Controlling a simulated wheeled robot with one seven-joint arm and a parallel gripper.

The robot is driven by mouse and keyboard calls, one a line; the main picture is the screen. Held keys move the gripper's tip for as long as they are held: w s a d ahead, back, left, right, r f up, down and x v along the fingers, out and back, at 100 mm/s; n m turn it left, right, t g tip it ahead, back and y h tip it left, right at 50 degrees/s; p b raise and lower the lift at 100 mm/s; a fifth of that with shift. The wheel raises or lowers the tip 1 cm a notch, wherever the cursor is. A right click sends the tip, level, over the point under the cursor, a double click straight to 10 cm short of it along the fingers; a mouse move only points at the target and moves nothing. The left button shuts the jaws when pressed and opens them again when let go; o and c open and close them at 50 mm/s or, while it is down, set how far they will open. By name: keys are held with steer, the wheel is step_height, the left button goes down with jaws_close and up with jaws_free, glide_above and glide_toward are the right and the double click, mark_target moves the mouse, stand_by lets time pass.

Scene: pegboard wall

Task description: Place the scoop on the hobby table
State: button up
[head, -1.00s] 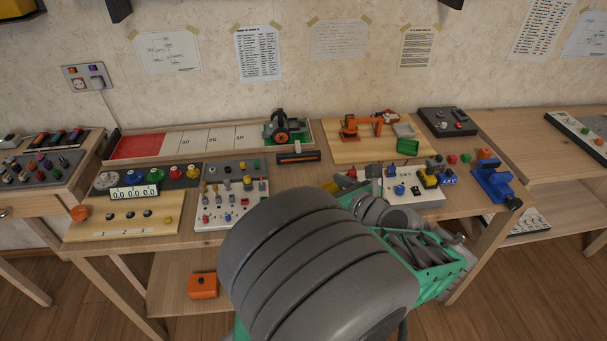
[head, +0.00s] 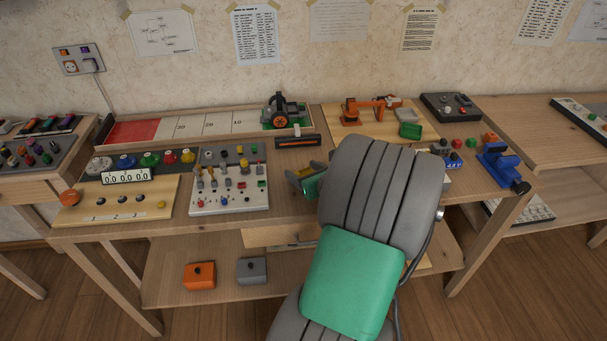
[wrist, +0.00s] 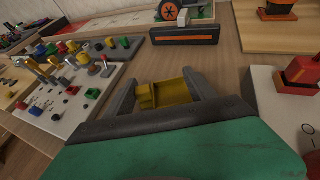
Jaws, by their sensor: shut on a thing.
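My gripper (wrist: 163,88) is shut on a yellow piece, which I take to be the scoop (wrist: 165,94), between its two dark fingers. In the head view the gripper (head: 303,178) is partly hidden behind my arm, and a bit of the yellow scoop (head: 318,166) shows beside it. The wooden hobby table (head: 279,172) lies below, with bare wood around the gripper. I cannot tell whether the scoop touches the tabletop.
A switch board (head: 228,202) stands left of the gripper. A black-and-orange bar (head: 297,141) lies behind it. An orange robot-arm model (head: 368,106) stands on a board at the back right. A white board with a red part (wrist: 298,76) is close on the right.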

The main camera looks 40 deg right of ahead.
steer(key=shift+r, duration=0.1)
steer(key=o, duration=1.3)
